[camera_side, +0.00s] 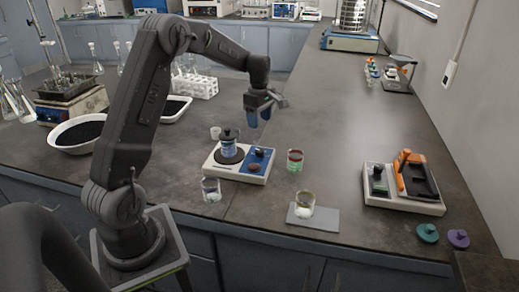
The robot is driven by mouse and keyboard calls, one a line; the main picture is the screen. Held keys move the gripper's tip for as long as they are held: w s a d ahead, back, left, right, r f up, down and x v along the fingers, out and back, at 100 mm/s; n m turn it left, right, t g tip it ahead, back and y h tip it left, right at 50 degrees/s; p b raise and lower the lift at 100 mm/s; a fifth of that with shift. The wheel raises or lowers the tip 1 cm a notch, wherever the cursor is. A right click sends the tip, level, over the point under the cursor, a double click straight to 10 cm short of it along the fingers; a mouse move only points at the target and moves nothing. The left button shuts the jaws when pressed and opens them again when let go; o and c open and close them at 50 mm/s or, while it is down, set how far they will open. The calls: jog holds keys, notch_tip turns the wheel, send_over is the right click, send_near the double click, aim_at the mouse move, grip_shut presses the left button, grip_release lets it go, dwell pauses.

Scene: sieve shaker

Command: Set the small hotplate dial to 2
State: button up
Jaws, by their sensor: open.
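The small white hotplate (228,172) sits on the dark bench in front of my arm. Its blue panel (266,161) on the right side carries two dark reddish dials, one at the back (259,153) and one nearer the front (255,168). Their pointer positions and markings are too small to read. A glass vessel with bluish contents and a dark top (229,146) stands on the round plate at the left. My gripper (260,117) is open, blue fingertips down, in the air above and behind the panel, apart from the dials.
A glass with red and green bands (295,160) stands right of the hotplate. Glass beakers stand in front (211,190) and on a grey pad (304,205). A white device with an orange lever (403,187) is at the right. Bench between is clear.

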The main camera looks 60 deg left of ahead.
aim_at(259, 150)
notch_tip(259, 150, down, 12)
jog(key=shift+f, duration=0.1)
jog(key=shift+c, duration=0.3)
jog(key=c, duration=0.9)
jog(key=shift+o, duration=0.2)
